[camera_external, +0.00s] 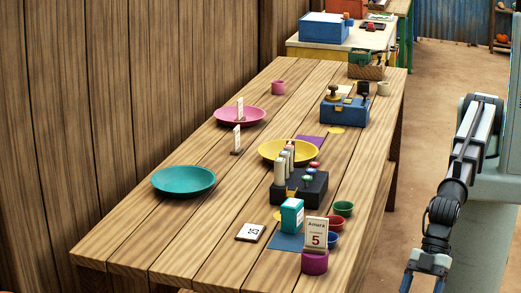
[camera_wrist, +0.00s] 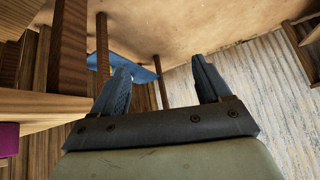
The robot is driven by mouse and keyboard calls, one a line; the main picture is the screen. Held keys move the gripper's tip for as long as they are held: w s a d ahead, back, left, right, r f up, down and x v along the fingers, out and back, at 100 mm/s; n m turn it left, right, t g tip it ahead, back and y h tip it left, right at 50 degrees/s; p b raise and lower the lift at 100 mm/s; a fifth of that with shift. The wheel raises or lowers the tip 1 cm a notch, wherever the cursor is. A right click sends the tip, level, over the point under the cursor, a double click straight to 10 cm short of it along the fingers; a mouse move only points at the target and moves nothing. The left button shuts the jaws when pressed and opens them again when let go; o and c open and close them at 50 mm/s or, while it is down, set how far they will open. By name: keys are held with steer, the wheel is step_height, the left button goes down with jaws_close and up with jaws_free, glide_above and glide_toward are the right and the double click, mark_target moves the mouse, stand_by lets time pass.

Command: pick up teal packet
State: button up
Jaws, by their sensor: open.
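The teal packet (camera_external: 292,216) is a small upright box, teal with a white panel, near the front right of the wooden table. It stands at the blue mat (camera_external: 286,241), just in front of the dark block holder. My gripper (camera_external: 423,284) hangs at the lower right of the external view, to the right of the table and apart from the packet. In the wrist view my gripper (camera_wrist: 165,85) has its two fingers spread with nothing between them. The packet is not seen in the wrist view.
A card marked 5 (camera_external: 316,233) stands by a magenta cup (camera_external: 314,262), close to the packet. Green (camera_external: 343,208) and blue cups are beside it. A dark holder (camera_external: 299,187) with several cylinders stands behind. A teal plate (camera_external: 184,181) lies left; the table's front left is clear.

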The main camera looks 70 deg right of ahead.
steer(key=w+d+r+n+t+h, duration=0.2)
steer(key=w+d+r+n+t, duration=0.1)
steer(key=w+r, duration=1.05)
steer(key=w+d+r+n+t+h, duration=0.1)
steer(key=w+d+r+t+h, duration=0.1)
steer(key=w+d+r, duration=0.45)
steer(key=w+d+r+n+t+h, duration=0.15)
steer(key=w+d+r, duration=0.25)
steer(key=w, duration=0.5)
steer(key=m+g+h, duration=0.2)
steer(key=m+g, duration=0.1)
steer(key=g, duration=0.5)
glide_above(293, 202)
step_height(293, 202, down, 6)
steer(key=shift+y, duration=0.25)
step_height(293, 202, down, 8)
steer(key=shift+d+r, duration=0.1)
steer(key=shift+r, duration=0.15)
steer(key=shift+a+f, duration=0.2)
steer(key=shift+f, duration=2.65)
steer(key=shift+c, duration=0.2)
